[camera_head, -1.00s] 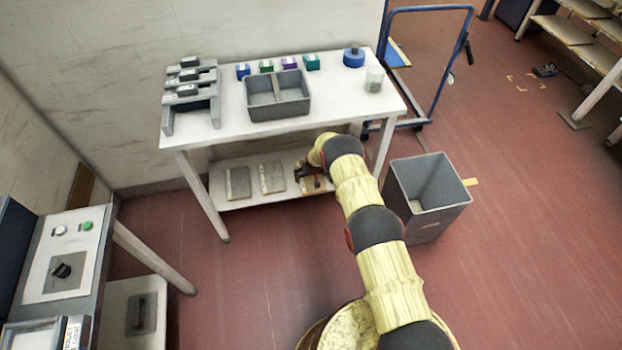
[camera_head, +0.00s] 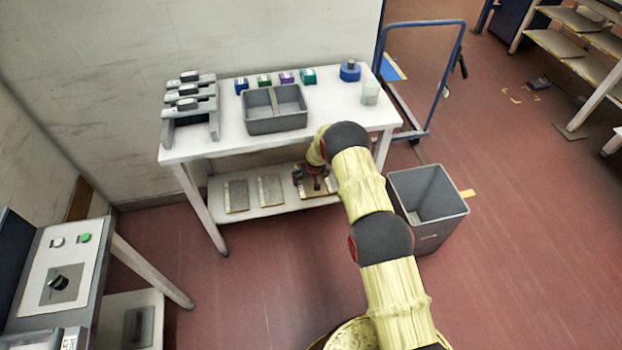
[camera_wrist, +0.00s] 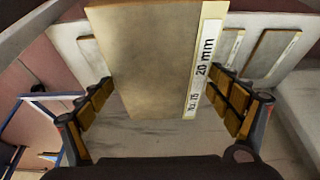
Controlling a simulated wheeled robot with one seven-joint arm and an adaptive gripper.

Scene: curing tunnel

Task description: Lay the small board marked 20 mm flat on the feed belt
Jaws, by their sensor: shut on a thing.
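The small board (camera_wrist: 145,60) fills the middle of the wrist view, its white edge label reading 20 mm. My gripper (camera_wrist: 165,95) is shut on it, with one padded finger at each side edge. In the head view, my gripper (camera_head: 316,178) is at the right part of the white bench's lower shelf (camera_head: 253,209), and the held board is partly hidden by it. I cannot tell for sure whether the board clears the shelf. I cannot make out the feed belt in either view.
Two similar boards (camera_head: 236,196) (camera_head: 271,191) lie on the shelf to the left. The bench top (camera_head: 225,135) is above the gripper. A grey bin (camera_head: 428,210) stands close to its right. A control panel (camera_head: 62,270) is at left; open red floor lies between.

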